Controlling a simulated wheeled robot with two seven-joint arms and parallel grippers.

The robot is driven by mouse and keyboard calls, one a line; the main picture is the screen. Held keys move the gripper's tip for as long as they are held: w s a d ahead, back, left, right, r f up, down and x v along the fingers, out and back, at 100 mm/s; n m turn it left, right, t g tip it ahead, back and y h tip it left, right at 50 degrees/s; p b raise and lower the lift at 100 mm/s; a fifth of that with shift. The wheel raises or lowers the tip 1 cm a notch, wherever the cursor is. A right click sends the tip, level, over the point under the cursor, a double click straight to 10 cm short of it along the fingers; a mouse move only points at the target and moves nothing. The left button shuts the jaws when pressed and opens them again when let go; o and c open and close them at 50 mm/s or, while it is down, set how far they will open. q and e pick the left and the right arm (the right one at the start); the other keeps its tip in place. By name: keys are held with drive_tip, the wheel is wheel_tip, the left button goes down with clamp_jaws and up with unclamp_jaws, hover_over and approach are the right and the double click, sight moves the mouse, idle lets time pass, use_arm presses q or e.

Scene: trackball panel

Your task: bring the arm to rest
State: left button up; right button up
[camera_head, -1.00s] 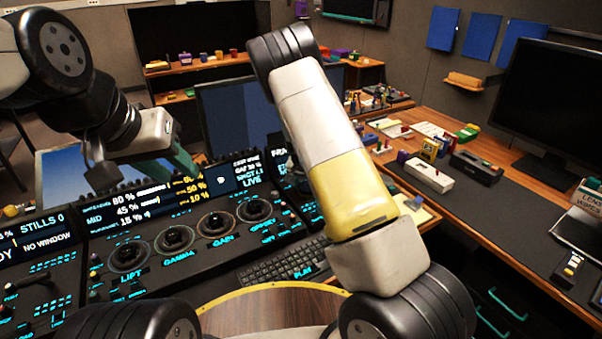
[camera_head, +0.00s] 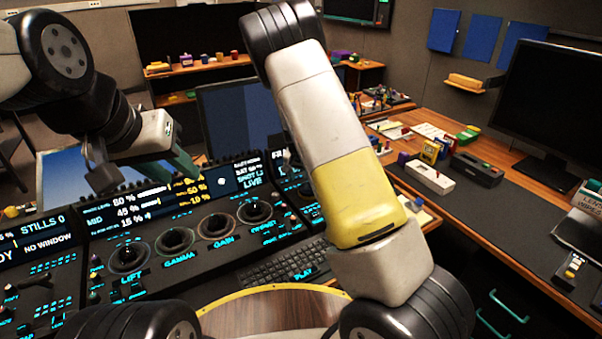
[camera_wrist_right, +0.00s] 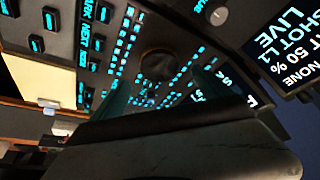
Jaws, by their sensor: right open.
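My right arm, with its white and yellow links, rises across the middle of the head view. Its gripper is hidden there behind the arm. In the right wrist view my right gripper (camera_wrist_right: 190,100) shows as dark fingers, open with nothing seen between them. Beyond it are the lit keys of the trackball panel (camera_head: 200,262) and a dark round part. The panel has trackballs labelled lift (camera_head: 128,257), gamma (camera_head: 175,240) and gain (camera_head: 215,226).
A keyboard (camera_head: 285,266) lies in front of the panel. A wooden round surface (camera_head: 270,308) is nearest me. On the right desk are a white box (camera_head: 430,178), a black box (camera_head: 476,168) and a large monitor (camera_head: 555,115). Another monitor (camera_head: 240,115) stands behind the panel.

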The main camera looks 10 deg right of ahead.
drive_tip(key=shift+v, duration=1.15)
drive_tip(key=s+r+n+y, duration=0.1)
drive_tip(key=s+r+y, duration=0.1)
drive_tip(key=s+r, duration=0.6)
drive_tip(key=s+r+n+y, duration=0.1)
drive_tip(key=s+r+y, duration=0.1)
drive_tip(key=s+r, duration=0.65)
drive_tip(key=s+r+n+t, duration=0.1)
drive_tip(key=s+r+n, duration=0.1)
drive_tip(key=s+r, duration=0.3)
drive_tip(key=s+d+r+n+t, duration=0.1)
drive_tip(key=s+r, duration=0.5)
drive_tip(key=s, duration=0.7)
drive_tip(key=shift+d+n, duration=0.2)
drive_tip(key=shift+n, duration=0.3)
drive_tip(key=shift+s, duration=0.1)
